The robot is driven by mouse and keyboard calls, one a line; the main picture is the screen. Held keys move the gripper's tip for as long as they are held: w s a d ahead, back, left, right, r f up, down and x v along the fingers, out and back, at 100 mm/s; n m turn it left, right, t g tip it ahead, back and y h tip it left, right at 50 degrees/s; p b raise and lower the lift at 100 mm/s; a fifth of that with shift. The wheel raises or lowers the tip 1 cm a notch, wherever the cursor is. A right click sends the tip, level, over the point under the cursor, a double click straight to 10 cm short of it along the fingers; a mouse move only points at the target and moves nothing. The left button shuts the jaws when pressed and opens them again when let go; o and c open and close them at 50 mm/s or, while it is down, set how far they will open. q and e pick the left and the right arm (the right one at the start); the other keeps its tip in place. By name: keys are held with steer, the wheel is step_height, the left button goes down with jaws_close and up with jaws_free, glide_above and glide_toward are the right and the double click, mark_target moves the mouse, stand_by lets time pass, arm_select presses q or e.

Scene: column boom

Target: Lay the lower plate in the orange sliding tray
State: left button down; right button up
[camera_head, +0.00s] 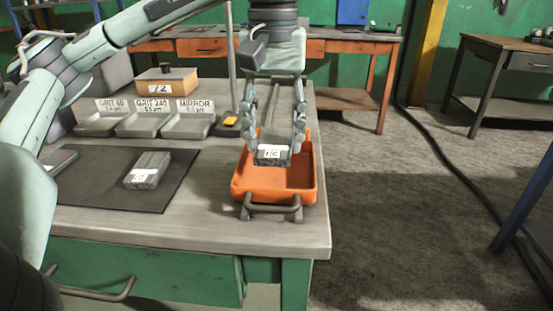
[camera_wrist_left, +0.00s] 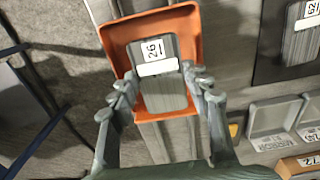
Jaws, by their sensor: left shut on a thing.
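A grey metal plate (camera_head: 271,160) with a white label is held between the fingers of my left gripper (camera_head: 274,146). The plate is over the orange tray (camera_head: 308,187), inside its outline. I cannot tell whether it touches the tray floor. In the left wrist view the plate (camera_wrist_left: 160,93) lies between the fingertips of my left gripper (camera_wrist_left: 162,84), with the orange tray (camera_wrist_left: 121,33) around it. The tray has a dark handle at its front. A second grey plate (camera_head: 150,163) lies on the dark mat (camera_head: 95,187). My right gripper is not in view.
Labelled grey bins (camera_head: 138,125) line the back of the workbench (camera_head: 225,228), with a cardboard box (camera_head: 168,81) behind them. A thin upright post (camera_head: 230,60) stands close to the left of my gripper. The floor right of the bench is mostly clear.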

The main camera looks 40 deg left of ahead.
mark_target(276, 143)
arm_select(q)
steer(key=shift+w+d+f, duration=0.15)
steer(key=shift+w+f, duration=0.05)
steer(key=shift+f, duration=0.25)
step_height(276, 143, down, 2)
steer(key=shift+f, duration=0.65)
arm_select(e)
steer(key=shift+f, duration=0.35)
arm_select(q)
steer(key=shift+f, duration=0.15)
steer(key=c, duration=0.7)
jaws_free()
steer(key=shift+c, duration=0.2)
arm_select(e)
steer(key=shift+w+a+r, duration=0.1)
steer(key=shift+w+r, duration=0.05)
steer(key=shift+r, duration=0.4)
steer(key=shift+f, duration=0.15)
